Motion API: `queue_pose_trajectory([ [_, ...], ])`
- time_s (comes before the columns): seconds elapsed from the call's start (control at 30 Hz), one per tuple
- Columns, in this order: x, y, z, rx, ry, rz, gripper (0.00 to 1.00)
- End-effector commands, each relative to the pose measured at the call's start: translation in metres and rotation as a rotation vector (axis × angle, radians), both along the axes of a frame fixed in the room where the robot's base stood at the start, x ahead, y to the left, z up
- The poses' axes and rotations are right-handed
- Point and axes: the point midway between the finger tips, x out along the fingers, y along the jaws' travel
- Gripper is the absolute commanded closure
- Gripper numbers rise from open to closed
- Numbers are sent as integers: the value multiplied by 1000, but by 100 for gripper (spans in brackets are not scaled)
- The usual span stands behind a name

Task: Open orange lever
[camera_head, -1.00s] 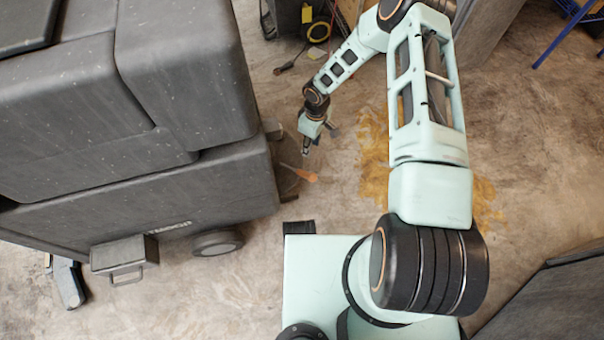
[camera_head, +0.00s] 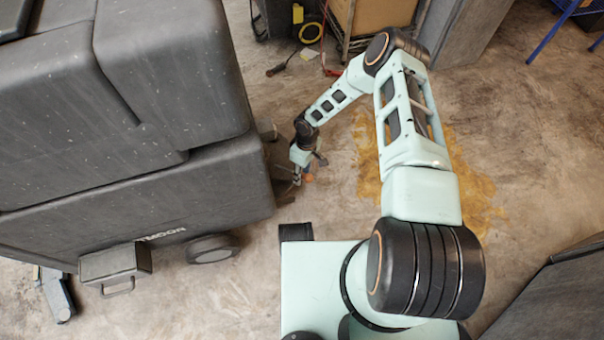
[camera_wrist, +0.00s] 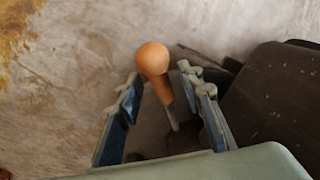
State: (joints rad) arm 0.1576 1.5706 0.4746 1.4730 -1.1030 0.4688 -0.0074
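The orange lever (camera_wrist: 153,64) has a round knob and a tapering handle on a thin metal rod. In the wrist view it stands between the two fingers of my gripper (camera_wrist: 160,100), with a gap to the left finger and a smaller one to the right finger. The fingers are apart. In the head view my gripper (camera_head: 299,176) is beside the right end of the large grey machine, and a bit of the orange lever (camera_head: 309,174) shows next to the fingers. The lever's base is mostly hidden.
The large grey machine (camera_head: 130,195) fills the left side. A dark body of it (camera_wrist: 275,100) is close to the right finger in the wrist view. The concrete floor (camera_head: 330,205) right of the gripper is free. Shelving (camera_head: 380,15) stands at the back.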

Motion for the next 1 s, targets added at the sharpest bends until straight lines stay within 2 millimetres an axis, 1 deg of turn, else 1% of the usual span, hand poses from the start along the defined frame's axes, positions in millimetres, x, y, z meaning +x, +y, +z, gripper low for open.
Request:
queue_pose_trajectory([
  [0.23,0,0,0,0,0,0,66],
  [0.27,0,0,0,0,0,0,68],
  [0.5,0,0,0,0,0,0,94],
  [0.57,0,0,0,0,0,0,100],
  [1.0,0,-1,0,0,-1,2,100],
])
